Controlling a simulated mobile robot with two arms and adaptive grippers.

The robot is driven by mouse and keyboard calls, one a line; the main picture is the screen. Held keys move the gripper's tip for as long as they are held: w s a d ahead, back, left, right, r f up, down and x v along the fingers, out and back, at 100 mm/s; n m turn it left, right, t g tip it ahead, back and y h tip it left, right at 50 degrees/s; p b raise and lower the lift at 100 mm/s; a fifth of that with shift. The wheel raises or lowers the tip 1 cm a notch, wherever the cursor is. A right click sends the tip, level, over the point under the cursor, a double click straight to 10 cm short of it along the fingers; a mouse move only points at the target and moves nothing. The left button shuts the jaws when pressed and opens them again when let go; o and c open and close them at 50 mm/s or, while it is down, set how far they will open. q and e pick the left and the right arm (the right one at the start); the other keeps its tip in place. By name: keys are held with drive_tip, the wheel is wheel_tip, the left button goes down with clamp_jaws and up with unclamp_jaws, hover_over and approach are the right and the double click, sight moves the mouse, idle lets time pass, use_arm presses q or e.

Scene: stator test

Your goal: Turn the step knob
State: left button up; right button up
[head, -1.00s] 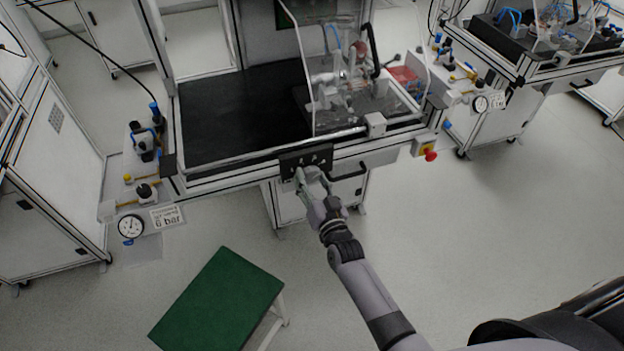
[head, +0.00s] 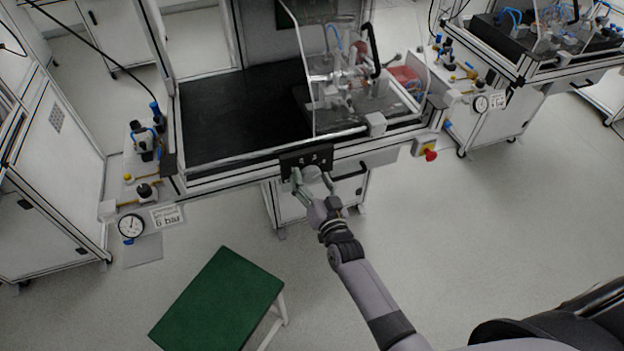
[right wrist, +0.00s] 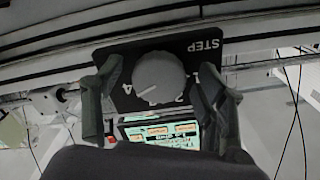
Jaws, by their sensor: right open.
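The step knob (right wrist: 158,77) is a round grey dial on a black plate (right wrist: 203,46) marked "STEP" with numerals around it. A pale pointer line on the knob points down and left in the right wrist view. My right gripper (right wrist: 157,70) is open, with one finger on each side of the knob and a visible gap to it on both sides. In the head view my right gripper (head: 312,178) is just in front of the black panel (head: 292,162) on the bench's front edge, with the knob (head: 311,172) between its fingers. My left gripper is not in view.
A black door handle (head: 362,178) is right of the panel, and a red emergency button (head: 431,155) is on the bench corner. A small screen (right wrist: 165,134) shows below the knob. A green-topped stool (head: 220,300) stands at the lower left. The floor at right is free.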

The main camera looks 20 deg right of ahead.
drive_tip(key=shift+s, duration=0.1)
drive_tip(key=s, duration=1.2)
drive_tip(key=shift+d, duration=0.2)
drive_tip(key=shift+w, duration=0.1)
drive_tip(key=s+f+n+g, duration=0.1)
drive_tip(key=s+f+g, duration=0.3)
drive_tip(key=f, duration=0.6)
drive_tip(key=s+f+n+g+y, duration=0.1)
drive_tip(key=s+f+n+g, duration=0.1)
drive_tip(key=s+f, duration=0.5)
drive_tip(key=s+f+n+g, duration=0.1)
drive_tip(key=s+f+g, duration=0.2)
drive_tip(key=f, duration=0.9)
drive_tip(key=s+d+f+n+g, duration=0.1)
drive_tip(key=s+f, duration=0.3)
drive_tip(key=s, duration=0.4)
drive_tip(key=s+d+f+g+h, duration=0.1)
drive_tip(key=s+d+f+g, duration=0.2)
drive_tip(key=s, duration=0.5)
drive_tip(key=s+d+f+n+g, duration=0.1)
drive_tip(key=s+d+f+g, duration=0.1)
drive_tip(key=s+f+g, duration=0.2)
drive_tip(key=s+f, duration=0.3)
drive_tip(key=s, duration=0.2)
drive_tip(key=shift+n+h, duration=0.3)
